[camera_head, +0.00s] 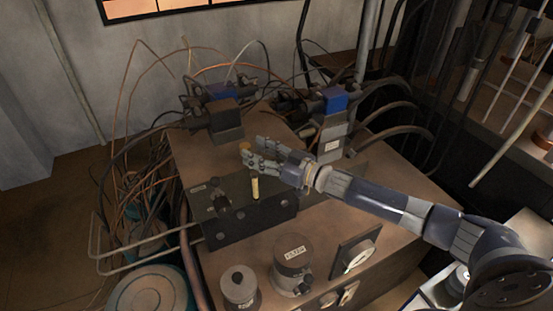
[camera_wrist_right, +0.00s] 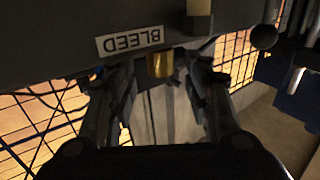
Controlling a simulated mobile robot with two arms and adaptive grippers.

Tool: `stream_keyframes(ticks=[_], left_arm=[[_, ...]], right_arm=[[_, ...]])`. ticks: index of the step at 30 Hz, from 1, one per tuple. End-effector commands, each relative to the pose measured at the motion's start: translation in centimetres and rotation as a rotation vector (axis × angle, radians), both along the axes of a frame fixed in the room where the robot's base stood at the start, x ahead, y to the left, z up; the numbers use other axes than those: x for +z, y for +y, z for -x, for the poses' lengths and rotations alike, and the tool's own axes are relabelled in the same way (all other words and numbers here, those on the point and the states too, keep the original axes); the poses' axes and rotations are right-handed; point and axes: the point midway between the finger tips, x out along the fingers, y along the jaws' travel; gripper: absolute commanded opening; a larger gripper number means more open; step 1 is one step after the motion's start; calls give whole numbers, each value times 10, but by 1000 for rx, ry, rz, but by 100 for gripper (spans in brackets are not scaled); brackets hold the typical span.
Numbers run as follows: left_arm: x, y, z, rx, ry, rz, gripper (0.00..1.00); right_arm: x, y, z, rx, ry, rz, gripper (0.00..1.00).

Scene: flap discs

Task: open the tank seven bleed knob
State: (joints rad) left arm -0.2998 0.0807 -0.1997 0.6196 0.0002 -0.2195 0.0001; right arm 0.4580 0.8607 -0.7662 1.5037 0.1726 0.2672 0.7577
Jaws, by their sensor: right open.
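A short brass knob (camera_wrist_right: 161,65) shows in the right wrist view on the underside of a dark block, beside a white label (camera_wrist_right: 130,40) reading BLEED. My right gripper (camera_wrist_right: 160,82) is open, with one finger on each side of the knob; I cannot tell whether either finger touches it. In the head view my right gripper (camera_head: 253,151) is above the dark manifold block (camera_head: 225,228), its fingers pointing left. An upright brass pin (camera_head: 255,188) stands by the block just below it. No tank number can be read. My left gripper is not in view.
Two blue-topped valve units (camera_head: 333,100) with hoses stand behind. Loose cables crowd the left side.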

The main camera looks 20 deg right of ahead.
Motion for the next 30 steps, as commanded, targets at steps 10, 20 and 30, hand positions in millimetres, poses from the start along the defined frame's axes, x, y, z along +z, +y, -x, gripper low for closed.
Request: stream_keyframes(ticks=[10,20,30], left_arm=[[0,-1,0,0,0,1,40],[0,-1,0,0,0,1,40],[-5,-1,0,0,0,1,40]], right_arm=[[-1,-34,48,0,2,3,46],[1,-42,60,1,-1,1,46],[5,-38,58,16,-50,41,46]])
